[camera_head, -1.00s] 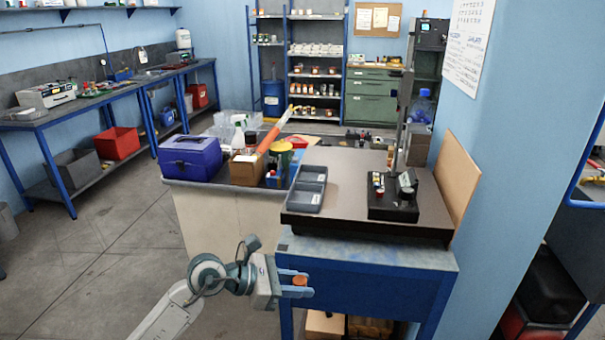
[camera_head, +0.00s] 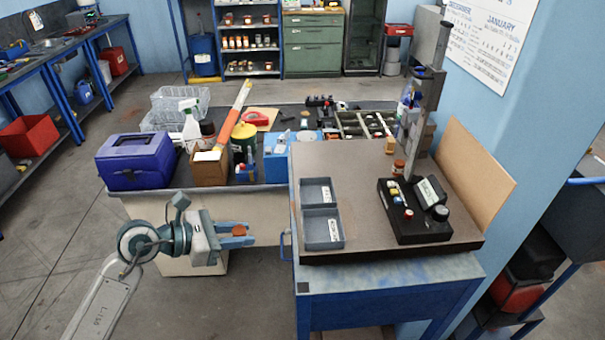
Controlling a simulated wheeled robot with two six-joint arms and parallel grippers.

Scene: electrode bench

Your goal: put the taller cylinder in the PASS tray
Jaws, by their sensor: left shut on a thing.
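My left gripper (camera_head: 236,236) is shut on a small copper-orange cylinder (camera_head: 239,231), held in the air left of the granite-topped bench. The gripper's fingers hide part of the cylinder. Two empty grey trays lie on the bench's left side: a far tray (camera_head: 312,203) and a near tray (camera_head: 318,243). Each has a white label, too small to read, so I cannot tell which is PASS. Another small copper-orange cylinder (camera_head: 398,168) stands on the bench behind the black gauge base. I cannot compare the heights. My right gripper is not in view.
A brown board (camera_head: 475,180) lines the bench's right edge. A blue toolbox (camera_head: 148,161) and bottles crowd the table behind my gripper. Bare bench top lies between trays and gauge.

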